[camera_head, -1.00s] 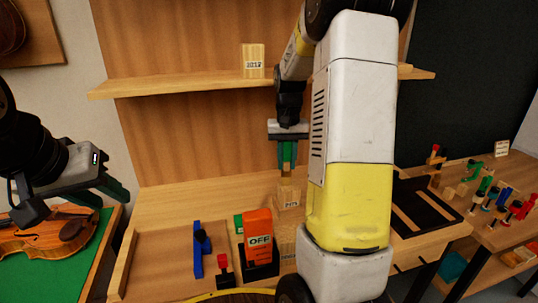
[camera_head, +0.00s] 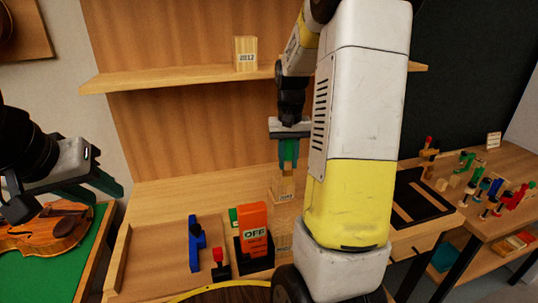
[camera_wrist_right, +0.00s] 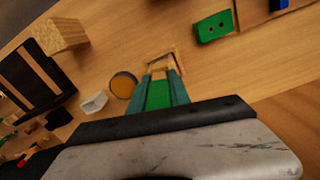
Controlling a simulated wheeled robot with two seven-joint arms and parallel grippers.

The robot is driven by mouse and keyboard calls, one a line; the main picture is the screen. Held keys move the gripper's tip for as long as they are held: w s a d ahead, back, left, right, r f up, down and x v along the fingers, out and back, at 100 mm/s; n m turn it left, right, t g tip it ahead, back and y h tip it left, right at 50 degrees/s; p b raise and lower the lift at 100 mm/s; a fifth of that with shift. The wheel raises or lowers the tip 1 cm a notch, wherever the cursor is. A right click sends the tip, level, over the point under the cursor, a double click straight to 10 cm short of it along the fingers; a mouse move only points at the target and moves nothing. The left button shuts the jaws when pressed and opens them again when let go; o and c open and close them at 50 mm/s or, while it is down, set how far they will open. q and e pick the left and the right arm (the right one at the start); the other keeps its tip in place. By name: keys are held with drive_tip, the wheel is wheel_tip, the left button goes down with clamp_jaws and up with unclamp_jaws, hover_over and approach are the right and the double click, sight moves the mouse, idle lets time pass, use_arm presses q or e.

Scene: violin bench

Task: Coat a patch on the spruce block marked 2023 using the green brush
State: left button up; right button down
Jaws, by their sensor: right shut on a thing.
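My right gripper (camera_head: 288,166) points down and is shut on the green brush (camera_wrist_right: 158,94), whose pale tip faces a light wooden block (camera_wrist_right: 165,62) in the right wrist view. In the head view the brush tip is just above or at a spruce block (camera_head: 285,196) with a dark printed number too small to read surely. Whether the tip touches it is unclear. Another pale block (camera_head: 284,244) shows lower down, partly hidden by my right arm. My left gripper (camera_head: 112,194) is open and empty above the violin at left.
A spruce block marked 2012 (camera_head: 246,56) stands on the shelf (camera_head: 170,80). An orange OFF switch-like piece (camera_head: 254,231) and blue (camera_head: 195,244) and red-topped (camera_head: 219,262) pieces stand in front. A violin (camera_head: 48,232) lies at left. A round amber dish (camera_wrist_right: 123,85) is beside the brush.

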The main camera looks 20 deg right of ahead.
sight(293, 141)
drive_tip(key=shift+w+d+f, duration=0.1)
drive_tip(key=shift+w, duration=2.15)
drive_tip(key=shift+s+d, duration=0.2)
drive_tip(key=shift+s, duration=1.1)
drive_tip(key=shift+s+d, duration=0.15)
drive_tip(key=shift+s, duration=1.1)
drive_tip(key=shift+w+r, duration=0.15)
drive_tip(key=shift+r, duration=3)
